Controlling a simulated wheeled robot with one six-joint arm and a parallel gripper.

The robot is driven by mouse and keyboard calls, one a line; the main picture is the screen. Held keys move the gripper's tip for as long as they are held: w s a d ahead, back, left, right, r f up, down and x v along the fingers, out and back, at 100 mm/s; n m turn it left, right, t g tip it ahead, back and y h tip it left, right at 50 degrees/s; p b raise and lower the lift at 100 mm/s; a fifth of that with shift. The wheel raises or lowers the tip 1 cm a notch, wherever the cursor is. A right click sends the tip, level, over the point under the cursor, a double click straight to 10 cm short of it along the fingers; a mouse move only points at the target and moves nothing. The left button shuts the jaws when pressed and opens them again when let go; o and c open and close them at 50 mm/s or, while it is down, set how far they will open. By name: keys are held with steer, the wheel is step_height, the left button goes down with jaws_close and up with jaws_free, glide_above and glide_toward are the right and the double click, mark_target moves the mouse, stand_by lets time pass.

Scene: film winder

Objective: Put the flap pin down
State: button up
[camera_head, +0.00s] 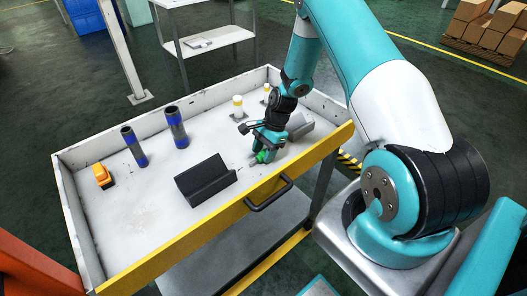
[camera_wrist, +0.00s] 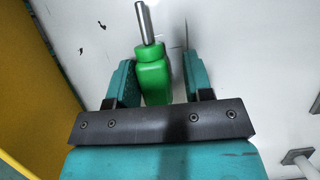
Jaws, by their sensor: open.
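The flap pin, a green block-shaped handle with a bare metal shank, shows in the wrist view (camera_wrist: 152,80) between the two teal fingers. It shows in the head view as a small green patch (camera_head: 263,156) low at the jaws, over the floor of the white drawer tray (camera_head: 135,208). My gripper (camera_wrist: 157,72) is open around the handle, with a clear gap on its right side; the left finger is very close to it. In the head view my gripper (camera_head: 264,148) points down near the tray's yellow front edge. Contact between pin and tray is hard to tell.
A black V-shaped cradle (camera_head: 205,180) lies left of my gripper. Two dark tubes with blue bands (camera_head: 134,147) (camera_head: 177,128) stand behind it. Two yellow-and-white cylinders (camera_head: 238,106) (camera_head: 267,93) stand at the back. An orange item (camera_head: 103,176) sits far left. The front-left floor is clear.

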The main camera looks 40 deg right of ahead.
steer(key=shift+s+f, duration=0.6)
steer(key=shift+f, duration=0.1)
steer(key=shift+r, duration=0.3)
steer(key=a+v, duration=0.1)
steer(key=v, duration=1.2)
steer(key=a+r+n, duration=0.7)
steer(key=a+r, duration=0.3)
steer(key=s+a+r+n, duration=0.6)
steer(key=s+a+n, duration=0.2)
steer(key=s+n, duration=0.1)
steer(key=s+a+r+n, duration=0.6)
steer(key=s+a+n, duration=0.2)
steer(key=s, duration=0.4)
steer(key=shift+s+a+n, duration=0.25)
steer(key=shift+n, duration=0.15)
